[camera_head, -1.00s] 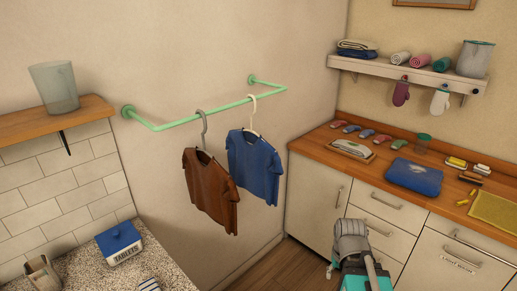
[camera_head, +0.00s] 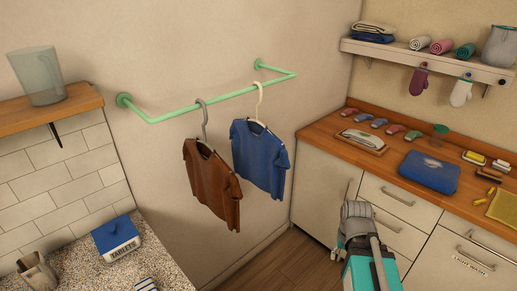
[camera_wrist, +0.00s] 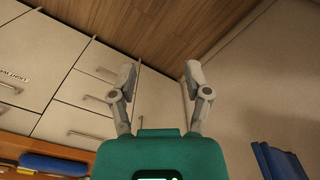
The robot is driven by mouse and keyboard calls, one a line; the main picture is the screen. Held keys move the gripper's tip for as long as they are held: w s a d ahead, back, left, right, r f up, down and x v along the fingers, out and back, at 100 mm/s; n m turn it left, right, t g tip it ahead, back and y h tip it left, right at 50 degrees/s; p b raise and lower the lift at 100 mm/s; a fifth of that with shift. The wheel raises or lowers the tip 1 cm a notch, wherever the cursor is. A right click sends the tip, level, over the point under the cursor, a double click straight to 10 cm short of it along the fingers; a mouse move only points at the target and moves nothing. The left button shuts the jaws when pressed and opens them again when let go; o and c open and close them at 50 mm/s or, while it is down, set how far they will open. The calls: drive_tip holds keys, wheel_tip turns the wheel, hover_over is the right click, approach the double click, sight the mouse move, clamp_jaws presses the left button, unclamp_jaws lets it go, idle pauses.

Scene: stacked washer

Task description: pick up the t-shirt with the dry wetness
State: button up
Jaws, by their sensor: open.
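A brown t-shirt (camera_head: 212,187) hangs on a grey hanger (camera_head: 204,125) from a green wall rail (camera_head: 190,109). A blue t-shirt (camera_head: 260,155) hangs just right of it on a cream hanger (camera_head: 259,100). I cannot tell from their look which one is dry. My gripper (camera_wrist: 159,73) is open and empty in the wrist view, with its fingers apart and floor and cabinet fronts beyond them. A blue cloth edge (camera_wrist: 275,162), likely the blue t-shirt, shows at the lower right there. In the head view my arm is at the lower right, apart from both shirts.
A wooden counter (camera_head: 330,133) with a folded blue cloth (camera_head: 430,172) runs along the right. A shelf (camera_head: 420,58) holds rolled towels. At left are a wooden shelf (camera_head: 50,120) with a bin (camera_head: 37,76) and a speckled counter (camera_head: 75,265) with a tablets box (camera_head: 116,238).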

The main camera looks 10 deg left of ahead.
drive_tip(key=shift+o, duration=0.7)
drive_tip(key=shift+w+a, duration=0.1)
drive_tip(key=m+t+y+p, duration=0.8)
drive_tip(key=m+y+p, duration=0.25)
drive_tip(key=m, duration=1.35)
approach(288, 160)
drive_tip(key=shift+w+a+f+b, duration=0.15)
drive_tip(key=shift+a+f+b, duration=0.05)
drive_tip(key=shift+a+b, duration=0.25)
drive_tip(key=b+x, duration=0.3)
drive_tip(key=x, duration=0.4)
drive_tip(key=shift+w, duration=0.15)
drive_tip(key=shift+w+a+f, duration=0.2)
drive_tip(key=shift+w+a, duration=0.2)
drive_tip(key=shift+a, duration=0.2)
